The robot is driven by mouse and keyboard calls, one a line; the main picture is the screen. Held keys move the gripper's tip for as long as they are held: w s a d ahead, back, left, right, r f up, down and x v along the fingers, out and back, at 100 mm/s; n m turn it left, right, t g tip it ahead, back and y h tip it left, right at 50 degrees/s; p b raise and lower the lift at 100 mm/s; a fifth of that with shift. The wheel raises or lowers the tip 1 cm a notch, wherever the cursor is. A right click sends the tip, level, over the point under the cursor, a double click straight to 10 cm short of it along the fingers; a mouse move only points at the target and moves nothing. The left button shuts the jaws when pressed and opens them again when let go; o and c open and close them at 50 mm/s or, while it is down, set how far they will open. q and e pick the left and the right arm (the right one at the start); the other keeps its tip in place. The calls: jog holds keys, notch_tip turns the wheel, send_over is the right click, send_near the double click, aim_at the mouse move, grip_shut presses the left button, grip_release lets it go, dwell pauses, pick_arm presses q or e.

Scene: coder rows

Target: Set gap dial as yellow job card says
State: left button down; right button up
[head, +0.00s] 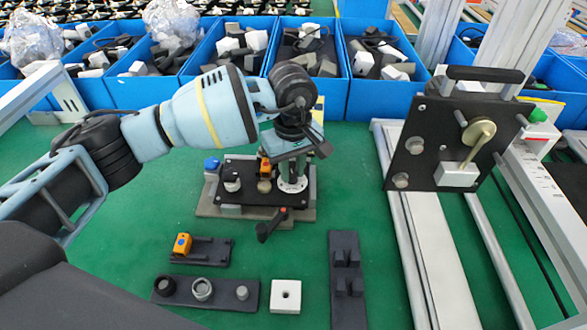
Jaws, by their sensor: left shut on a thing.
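A black-topped fixture (245,196) on a grey base stands on the green table, in the middle of the head view. At its right side is a round white dial (293,185), which looks like the gap dial. My left gripper (291,165) points down over this dial and is shut, apparently on its grey knob. The fingertips and the dial's marks are too small to read. A pale yellow card (319,106) shows partly behind my left wrist; its writing is hidden. My right gripper is not in view.
An orange clip (265,168), a blue knob (211,164) and a black lever (271,225) are on the fixture. A black panel with a brass lever (478,134) stands right. Blue bins (312,93) line the back.

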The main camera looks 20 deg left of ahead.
aim_at(292, 173)
pick_arm(q)
jog(key=shift+m+b, duration=0.5)
jog(key=shift+m, duration=0.7)
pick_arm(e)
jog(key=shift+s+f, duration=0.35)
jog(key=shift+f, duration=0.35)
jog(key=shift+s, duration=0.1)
pick_arm(q)
jog(key=c, duration=1.2)
grip_release()
jog(key=shift+c, duration=0.2)
jog(key=shift+r, duration=3.9)
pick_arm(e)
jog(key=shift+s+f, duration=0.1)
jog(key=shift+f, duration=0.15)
pick_arm(q)
jog(key=shift+r, duration=0.1)
